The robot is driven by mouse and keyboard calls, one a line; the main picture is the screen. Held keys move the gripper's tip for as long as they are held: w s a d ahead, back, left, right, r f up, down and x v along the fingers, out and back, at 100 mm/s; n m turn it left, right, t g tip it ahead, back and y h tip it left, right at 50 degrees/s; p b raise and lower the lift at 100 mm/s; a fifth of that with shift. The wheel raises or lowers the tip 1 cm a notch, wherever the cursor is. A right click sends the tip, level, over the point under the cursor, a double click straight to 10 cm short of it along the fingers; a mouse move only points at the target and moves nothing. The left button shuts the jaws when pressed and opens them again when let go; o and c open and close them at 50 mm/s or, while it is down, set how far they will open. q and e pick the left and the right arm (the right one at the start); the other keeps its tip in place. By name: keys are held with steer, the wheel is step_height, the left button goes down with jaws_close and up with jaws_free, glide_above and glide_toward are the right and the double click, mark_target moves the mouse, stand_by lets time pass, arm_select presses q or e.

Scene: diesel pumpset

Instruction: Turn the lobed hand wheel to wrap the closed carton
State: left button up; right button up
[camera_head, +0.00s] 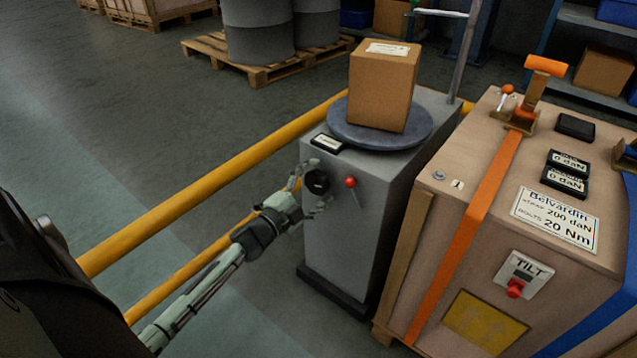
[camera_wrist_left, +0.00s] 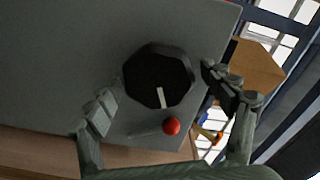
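The closed carton (camera_head: 384,86) stands upright on the round grey turntable (camera_head: 378,128), on top of a grey machine cabinet (camera_head: 352,215). The black lobed hand wheel (camera_head: 317,182) is on the cabinet's front face, and it also shows in the left wrist view (camera_wrist_left: 158,78) with a pale mark pointing towards the red knob. My left gripper (camera_head: 312,190) is open, its fingers spread on either side of the wheel. In the left wrist view my left gripper (camera_wrist_left: 160,100) shows a gap between each finger and the wheel. My right gripper is not in view.
A red-knobbed lever (camera_head: 350,182) sits just right of the wheel. Yellow rails (camera_head: 200,195) run past the cabinet's left side. A large strapped crate (camera_head: 470,230) stands close on the right. Drums on a pallet (camera_head: 258,70) are behind. Floor at left is clear.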

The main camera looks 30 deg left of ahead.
arm_select(q)
steer(key=shift+s, duration=0.15)
steer(key=s+a, duration=0.1)
steer(key=s, duration=1)
steer(key=shift+s, duration=0.35)
